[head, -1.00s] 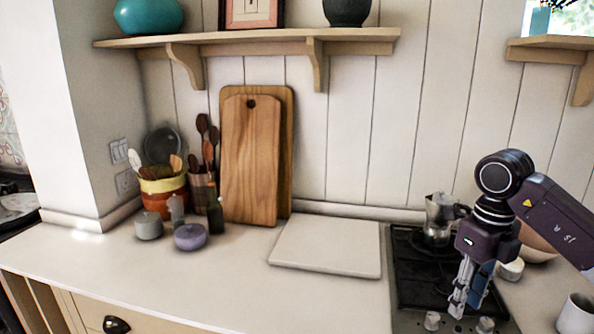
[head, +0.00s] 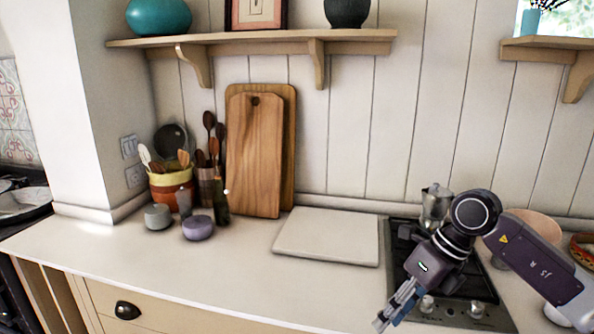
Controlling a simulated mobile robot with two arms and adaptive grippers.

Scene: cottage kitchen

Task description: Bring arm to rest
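My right arm comes in from the right edge in the head view, and its gripper (head: 393,312) points down and to the left. It hangs in front of the hob (head: 468,306), near the counter's front edge. The fingers look close together, but the angle hides whether there is a gap between them. I see no object at the fingertips. My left gripper is not in view.
A moka pot (head: 434,208) stands on the hob behind my arm. A white board (head: 328,236) lies left of the hob. Wooden cutting boards (head: 256,155), a utensil pot (head: 170,186) and a purple pot (head: 198,228) stand further left. The front-left counter (head: 130,258) is clear.

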